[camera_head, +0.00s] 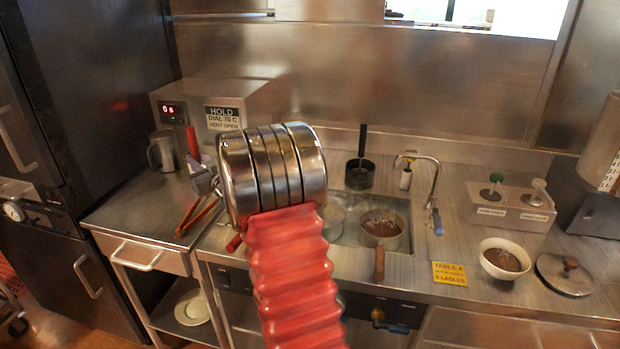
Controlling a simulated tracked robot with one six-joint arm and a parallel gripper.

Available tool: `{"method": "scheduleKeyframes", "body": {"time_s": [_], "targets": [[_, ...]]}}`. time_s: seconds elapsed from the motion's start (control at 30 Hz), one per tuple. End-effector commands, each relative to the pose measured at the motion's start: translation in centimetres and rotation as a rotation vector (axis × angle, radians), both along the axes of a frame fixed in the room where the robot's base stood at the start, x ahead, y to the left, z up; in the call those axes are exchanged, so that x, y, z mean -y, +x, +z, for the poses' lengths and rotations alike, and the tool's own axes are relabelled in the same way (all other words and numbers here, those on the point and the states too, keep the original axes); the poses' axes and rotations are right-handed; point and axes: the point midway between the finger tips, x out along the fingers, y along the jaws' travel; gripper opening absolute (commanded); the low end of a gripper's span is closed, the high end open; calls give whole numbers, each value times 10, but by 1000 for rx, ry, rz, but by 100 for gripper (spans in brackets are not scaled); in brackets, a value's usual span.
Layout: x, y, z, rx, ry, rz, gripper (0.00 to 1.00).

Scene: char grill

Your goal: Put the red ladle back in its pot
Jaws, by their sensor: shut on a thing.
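The red ladle shows as an upright red handle (193,143) at left, in front of the hold cabinet. My gripper (202,180) is shut on it, just left of my arm's steel drum. The ladle's lower end and bowl are hidden or too small to tell. A saucepan (382,244) with a wooden handle and brown contents sits in the counter well at centre right. A small dark pot (360,178) behind it has a black ladle (362,142) standing in it. I cannot tell which pot belongs to the red ladle.
Red-handled tongs (196,217) lie on the left counter near a metal jug (162,152). A tap (432,190) stands right of the well. A yellow card (449,273), a white bowl of brown food (505,258) and a steel lid (565,274) sit at right. My arm hides the middle.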

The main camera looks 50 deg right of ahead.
Motion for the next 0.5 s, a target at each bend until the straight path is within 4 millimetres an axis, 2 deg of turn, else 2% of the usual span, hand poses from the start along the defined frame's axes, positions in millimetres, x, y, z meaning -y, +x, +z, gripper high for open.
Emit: {"method": "scheduleKeyframes", "body": {"time_s": [0.03,0.1,0.27,0.5], "targets": [[26,-3,3,1,-2,-25,0],[58,-7,7,2,-2,-54,0],[130,-23,16,2,-2,-121,0],[233,-62,28,1,-4,-227,0]]}}
